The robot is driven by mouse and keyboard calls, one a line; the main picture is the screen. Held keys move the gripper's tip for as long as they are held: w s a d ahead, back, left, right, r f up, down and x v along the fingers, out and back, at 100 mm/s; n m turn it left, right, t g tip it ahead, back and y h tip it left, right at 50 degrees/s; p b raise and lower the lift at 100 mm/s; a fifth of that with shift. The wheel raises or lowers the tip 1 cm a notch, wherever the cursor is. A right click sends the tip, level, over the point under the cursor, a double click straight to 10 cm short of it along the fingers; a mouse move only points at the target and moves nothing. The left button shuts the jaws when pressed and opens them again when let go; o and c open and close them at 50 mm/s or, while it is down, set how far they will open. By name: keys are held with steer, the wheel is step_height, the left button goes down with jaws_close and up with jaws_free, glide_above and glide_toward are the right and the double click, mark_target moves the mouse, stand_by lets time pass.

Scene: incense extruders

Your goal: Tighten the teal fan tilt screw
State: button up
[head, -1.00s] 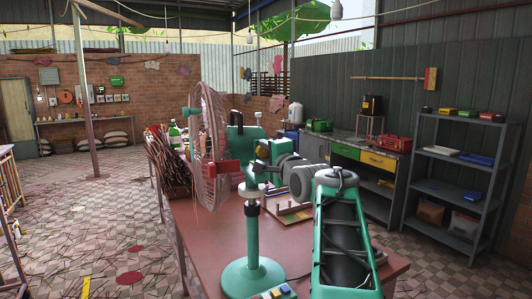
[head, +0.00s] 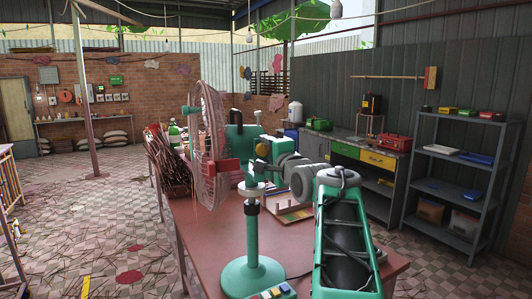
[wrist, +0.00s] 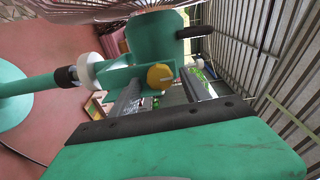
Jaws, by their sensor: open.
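The teal fan stands on the table, with its round wire cage (head: 208,145), post (head: 252,225) and round base (head: 252,275) in the head view. In the wrist view its teal motor housing (wrist: 152,35) is at the top. The yellow tilt screw knob (wrist: 160,77) sits on the bracket below it and also shows small in the head view (head: 263,150). My gripper (wrist: 162,82) is open, with one finger on each side of the knob in the picture. I cannot tell whether either finger touches it. In the head view my arm reaches in from the right.
The reddish table (head: 208,225) also holds a board with pegs (head: 292,214) behind the fan post and a button box (head: 272,293) at the front. Bundled sticks (head: 168,165) stand left of the cage.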

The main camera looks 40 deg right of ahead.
steer(key=b+v, duration=0.2)
steer(key=v, duration=0.5)
steer(key=shift+s, duration=0.2)
